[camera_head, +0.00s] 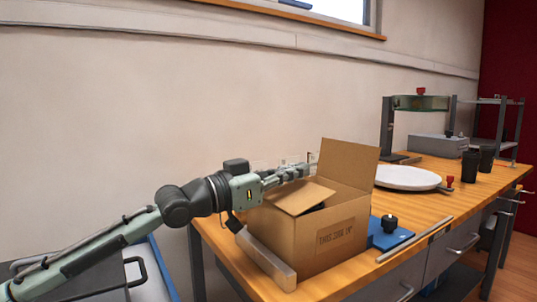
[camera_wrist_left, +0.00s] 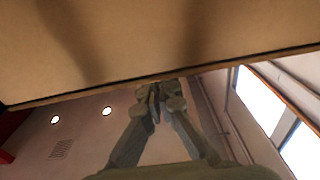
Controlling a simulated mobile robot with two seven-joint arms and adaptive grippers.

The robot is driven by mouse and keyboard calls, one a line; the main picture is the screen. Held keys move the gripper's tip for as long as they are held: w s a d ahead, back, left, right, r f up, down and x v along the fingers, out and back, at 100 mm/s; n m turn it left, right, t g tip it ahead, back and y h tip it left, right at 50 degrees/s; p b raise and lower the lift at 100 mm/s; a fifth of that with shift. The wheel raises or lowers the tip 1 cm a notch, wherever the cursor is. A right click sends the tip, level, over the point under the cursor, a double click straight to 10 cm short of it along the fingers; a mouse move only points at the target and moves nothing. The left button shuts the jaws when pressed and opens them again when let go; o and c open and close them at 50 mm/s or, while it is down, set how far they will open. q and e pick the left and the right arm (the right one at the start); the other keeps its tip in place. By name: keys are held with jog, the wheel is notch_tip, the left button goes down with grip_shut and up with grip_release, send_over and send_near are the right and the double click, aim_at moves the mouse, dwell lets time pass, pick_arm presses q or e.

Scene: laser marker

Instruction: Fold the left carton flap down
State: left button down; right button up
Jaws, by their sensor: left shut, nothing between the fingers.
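The open cardboard carton (camera_head: 322,240) stands on the wooden bench, with "THIS SIDE UP" printed on its front. A flap on its left side (camera_head: 303,198) leans inward over part of the opening, at a slant. Another flap (camera_head: 347,163) stands up at the far right side. My left gripper (camera_head: 311,166) reaches in from the left, above and behind the leaning flap; its fingers are shut and empty. In the left wrist view, the shut fingers (camera_wrist_left: 158,88) are close to the edge of a broad cardboard panel (camera_wrist_left: 150,40); contact is unclear.
A blue plate with a black knob (camera_head: 390,226) and a metal bar (camera_head: 412,240) lie right of the carton. A round white plate (camera_head: 407,178), black cups (camera_head: 470,163) and a metal frame (camera_head: 388,125) stand farther back. The wall runs behind the bench.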

aim_at(273, 197)
pick_arm(q)
jog(key=shift+w+d+f, duration=0.2)
jog(key=shift+f, duration=0.35)
jog(key=shift+d+f, duration=0.1)
jog(key=shift+f, duration=0.2)
pick_arm(e)
jog(key=shift+f, duration=0.45)
